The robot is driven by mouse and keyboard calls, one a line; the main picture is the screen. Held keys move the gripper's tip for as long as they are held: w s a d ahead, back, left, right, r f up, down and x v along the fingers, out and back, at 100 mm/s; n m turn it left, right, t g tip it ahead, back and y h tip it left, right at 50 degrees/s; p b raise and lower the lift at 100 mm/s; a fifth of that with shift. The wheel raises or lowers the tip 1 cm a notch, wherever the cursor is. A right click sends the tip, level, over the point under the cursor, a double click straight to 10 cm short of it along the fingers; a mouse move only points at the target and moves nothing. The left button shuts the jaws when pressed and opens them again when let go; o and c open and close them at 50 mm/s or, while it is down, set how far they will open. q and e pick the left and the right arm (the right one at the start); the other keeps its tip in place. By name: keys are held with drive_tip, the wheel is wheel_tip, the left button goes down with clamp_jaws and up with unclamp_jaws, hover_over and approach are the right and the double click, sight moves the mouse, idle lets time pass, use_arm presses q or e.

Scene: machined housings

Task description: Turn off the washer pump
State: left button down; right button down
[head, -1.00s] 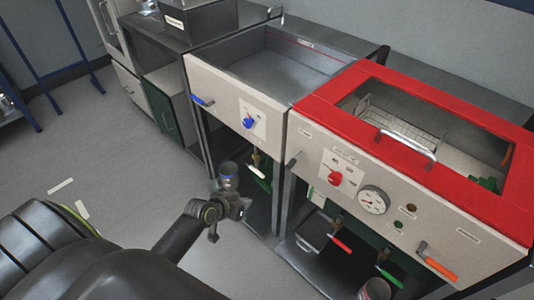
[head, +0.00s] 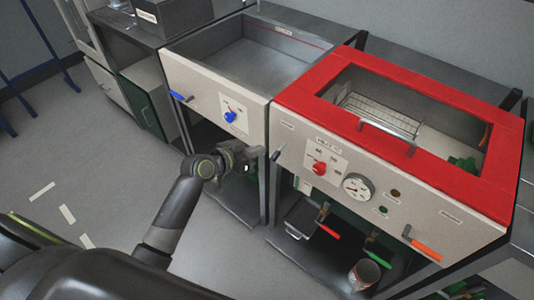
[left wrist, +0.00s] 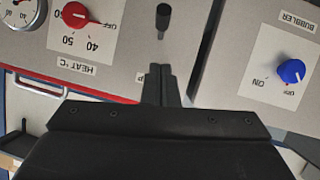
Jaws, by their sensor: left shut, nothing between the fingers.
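The washer is the unit with the red lid frame (head: 290,98) at the right of the head view. A black lever (head: 278,153) sticks out at the left end of its pale front panel. In the left wrist view this lever (left wrist: 163,20) stands just beyond my fingertips, apart from them. A label there ending in "P" is mostly hidden by my fingers. My left gripper (head: 250,156) is shut and empty, in front of the panels near the gap between the two units; it also shows in the left wrist view (left wrist: 160,68). My right gripper is out of view.
The washer panel also has a red heat knob (head: 319,168), a gauge (head: 357,187) and an orange-handled lever (head: 424,248). The neighbouring sink has a blue bubbler knob (head: 230,117), also in the left wrist view (left wrist: 291,71). Red and green valve handles sit below the washer.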

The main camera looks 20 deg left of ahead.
sight(276, 152)
use_arm(q)
drive_tip(key=shift+w+d+f, duration=0.4)
drive_tip(key=shift+w+f, duration=0.1)
drive_tip(key=shift+f, duration=0.3)
drive_tip(key=shift+w+d+f, duration=0.35)
drive_tip(key=shift+w+f, duration=0.2)
drive_tip(key=shift+f, duration=0.2)
drive_tip(key=shift+w+d+f, duration=0.4)
drive_tip(key=shift+w+f, duration=0.1)
drive_tip(key=shift+f, duration=0.3)
